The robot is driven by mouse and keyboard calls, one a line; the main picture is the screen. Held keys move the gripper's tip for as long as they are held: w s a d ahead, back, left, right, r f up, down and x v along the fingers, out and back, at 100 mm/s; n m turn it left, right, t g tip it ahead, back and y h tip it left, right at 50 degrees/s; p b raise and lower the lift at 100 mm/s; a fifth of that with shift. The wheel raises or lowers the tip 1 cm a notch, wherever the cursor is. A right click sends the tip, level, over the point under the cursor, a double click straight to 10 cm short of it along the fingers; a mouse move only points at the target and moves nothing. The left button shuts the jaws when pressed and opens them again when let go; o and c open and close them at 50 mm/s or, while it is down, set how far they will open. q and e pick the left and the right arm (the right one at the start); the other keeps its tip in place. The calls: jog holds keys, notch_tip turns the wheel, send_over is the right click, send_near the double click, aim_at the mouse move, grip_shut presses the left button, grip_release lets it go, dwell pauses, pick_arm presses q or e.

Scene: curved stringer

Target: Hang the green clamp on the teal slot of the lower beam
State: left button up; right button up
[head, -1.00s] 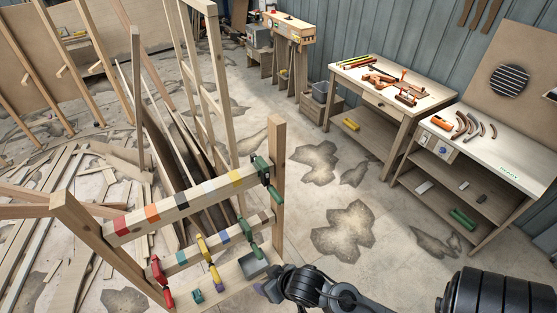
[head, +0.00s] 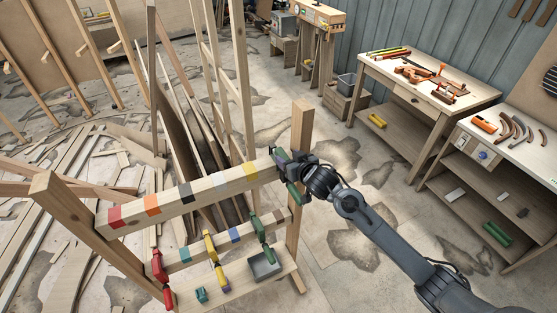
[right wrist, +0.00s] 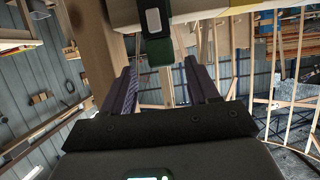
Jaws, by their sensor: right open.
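A green clamp (head: 293,190) hangs at the right end of the upper beam (head: 205,192), partly hidden by my right gripper (head: 284,160). In the right wrist view the clamp's dark green end (right wrist: 158,50) shows just beyond and between the two open fingers (right wrist: 160,85); I cannot tell whether they touch it. The lower beam (head: 209,246) carries a teal slot (head: 186,254), which is bare, between a red clamp and a yellow clamp. A second green clamp (head: 262,236) hangs near the right of the lower beam. My left gripper is out of view.
The red clamp (head: 158,265) and yellow clamp (head: 211,247) flank the teal slot. A grey tray (head: 265,265) and a small teal piece (head: 202,295) sit on the bottom board. An upright post (head: 301,130) stands close by my right gripper. Workbenches (head: 425,85) stand at right.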

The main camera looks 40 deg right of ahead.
aim_at(282, 153)
jog(key=shift+p+x, duration=0.5)
jog(key=shift+x, duration=2.45)
jog(key=shift+a+r, duration=0.1)
jog(key=shift+a, duration=0.05)
jog(key=shift+c, duration=0.4)
grip_shut()
jog(key=shift+r, duration=0.15)
